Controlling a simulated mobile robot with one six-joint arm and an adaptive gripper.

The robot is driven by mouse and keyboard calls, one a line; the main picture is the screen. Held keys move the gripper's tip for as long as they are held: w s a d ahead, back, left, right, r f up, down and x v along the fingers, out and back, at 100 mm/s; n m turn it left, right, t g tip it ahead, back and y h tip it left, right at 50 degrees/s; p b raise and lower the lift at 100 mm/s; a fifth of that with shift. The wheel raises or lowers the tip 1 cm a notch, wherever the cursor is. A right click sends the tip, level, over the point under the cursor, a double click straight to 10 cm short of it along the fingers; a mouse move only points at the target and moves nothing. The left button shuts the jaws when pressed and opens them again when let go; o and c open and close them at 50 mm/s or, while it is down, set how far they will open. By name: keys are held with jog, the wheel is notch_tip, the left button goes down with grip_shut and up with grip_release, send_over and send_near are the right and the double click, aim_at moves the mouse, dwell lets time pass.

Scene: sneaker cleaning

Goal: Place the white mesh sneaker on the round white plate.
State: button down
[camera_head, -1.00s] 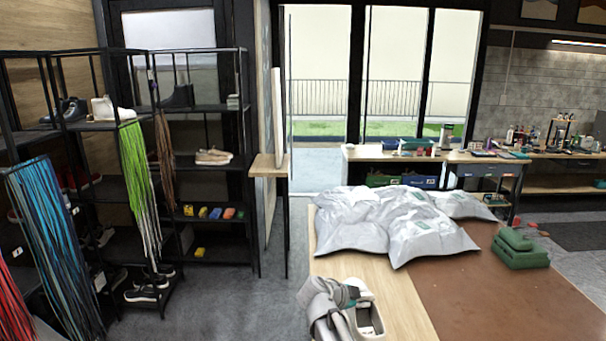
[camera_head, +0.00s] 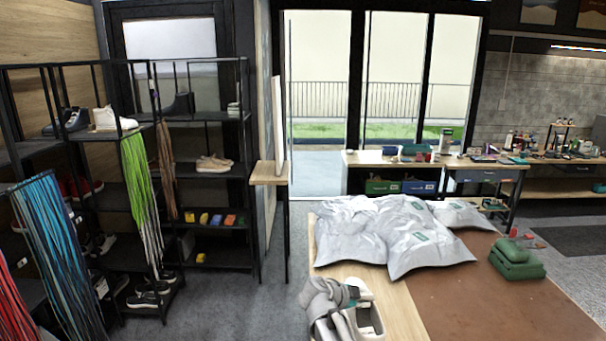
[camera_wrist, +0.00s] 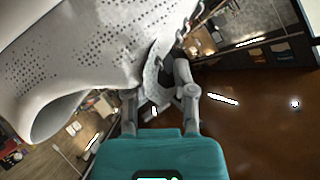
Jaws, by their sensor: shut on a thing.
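The white sneaker (camera_head: 370,321) is at the bottom of the head view, partly behind my grey arm and cut off by the frame edge. In the wrist view the sneaker (camera_wrist: 85,60), white with many small holes, fills the upper left, very close to the camera. My gripper (camera_wrist: 160,105) is shut on the sneaker, with its fingers at the shoe's edge. The exact contact is partly hidden. My gripper (camera_head: 352,294) also shows in the head view, over the near table end. No round white plate can be made out in either view.
Silvery-grey bags (camera_head: 395,235) lie across the far part of the table. A folded green cloth (camera_head: 517,258) lies on the brown mat (camera_head: 480,308). The pale wood strip (camera_head: 400,300) left of the mat is partly clear. Shelves with shoes and laces (camera_head: 140,210) stand left.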

aim_at(361, 313)
jog(key=shift+r+p, duration=0.35)
jog(key=shift+r, duration=0.2)
notch_tip(361, 313, down, 7)
jog(key=b, duration=0.7)
jog(key=shift+f, duration=0.2)
jog(key=shift+r, duration=0.15)
notch_tip(361, 313, up, 7)
jog(key=p, duration=0.6)
jog(key=shift+f, duration=0.2)
jog(key=shift+f+b, duration=0.65)
jog(key=shift+f, duration=0.3)
jog(key=shift+s, duration=0.15)
